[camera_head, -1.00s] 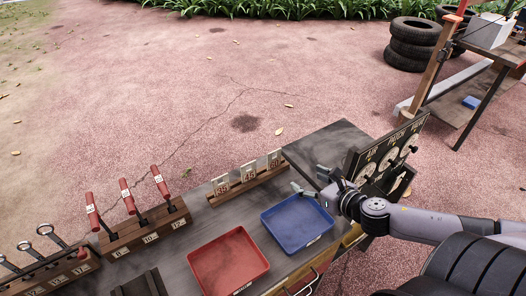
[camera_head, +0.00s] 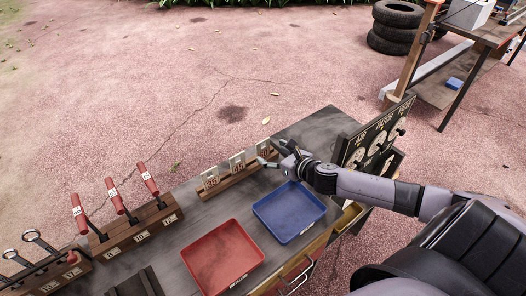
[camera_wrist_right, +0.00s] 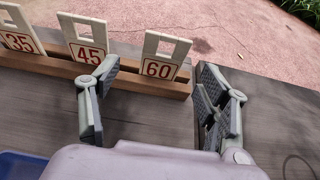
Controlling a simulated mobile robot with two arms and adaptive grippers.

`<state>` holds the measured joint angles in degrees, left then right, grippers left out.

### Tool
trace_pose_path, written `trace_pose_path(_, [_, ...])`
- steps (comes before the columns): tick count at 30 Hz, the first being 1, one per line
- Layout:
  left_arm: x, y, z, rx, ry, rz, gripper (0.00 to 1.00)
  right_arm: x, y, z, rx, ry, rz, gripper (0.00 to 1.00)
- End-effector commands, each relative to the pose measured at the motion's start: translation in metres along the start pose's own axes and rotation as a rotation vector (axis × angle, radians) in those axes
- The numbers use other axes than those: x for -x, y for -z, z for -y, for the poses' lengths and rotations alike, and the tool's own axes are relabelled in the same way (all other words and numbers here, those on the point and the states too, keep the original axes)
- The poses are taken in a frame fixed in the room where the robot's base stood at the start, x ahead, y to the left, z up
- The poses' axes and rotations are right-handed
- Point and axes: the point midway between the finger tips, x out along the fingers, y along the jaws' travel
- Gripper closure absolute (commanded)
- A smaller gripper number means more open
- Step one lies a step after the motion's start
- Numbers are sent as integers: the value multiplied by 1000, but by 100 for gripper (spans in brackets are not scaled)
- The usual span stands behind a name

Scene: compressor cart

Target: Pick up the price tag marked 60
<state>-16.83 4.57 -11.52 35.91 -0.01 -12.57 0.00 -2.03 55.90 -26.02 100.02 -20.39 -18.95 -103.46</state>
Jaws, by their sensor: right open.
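The price tag marked 60 (camera_wrist_right: 159,66) stands upright in the slotted wooden rack (camera_wrist_right: 120,80), at its right end in the right wrist view. In the head view this tag (camera_head: 263,148) is partly hidden by my right gripper (camera_head: 273,153). The tag marked 45 (camera_wrist_right: 89,52) and the tag marked 35 (camera_wrist_right: 20,40) stand to its left. In the right wrist view my right gripper (camera_wrist_right: 160,105) is open and empty, with its fingers apart on either side of the 60 tag's line, short of it. The left finger overlaps the 45 tag's lower edge in the picture. My left gripper is not in view.
A blue tray (camera_head: 290,212) and a red tray (camera_head: 222,257) lie on the cart top in front of the rack. A dark gauge board (camera_head: 376,140) stands at right. A block with red-handled tools (camera_head: 137,236) is at left.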

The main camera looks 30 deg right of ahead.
Motion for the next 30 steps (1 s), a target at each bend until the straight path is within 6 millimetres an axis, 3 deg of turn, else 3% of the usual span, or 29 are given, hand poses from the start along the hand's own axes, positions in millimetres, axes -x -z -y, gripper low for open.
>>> trace_pose_path(10, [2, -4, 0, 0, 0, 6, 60, -28, 0, 2, -2, 1, 1, 30])
trace_pose_path(18, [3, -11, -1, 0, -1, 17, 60, -64, 3, 4, -2, 1, 0, 30])
trace_pose_path(28, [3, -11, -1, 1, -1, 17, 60, -70, 4, 5, 1, 1, -2, 30])
trace_pose_path(30, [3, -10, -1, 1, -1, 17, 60, -69, 4, 5, 1, 1, -2, 35])
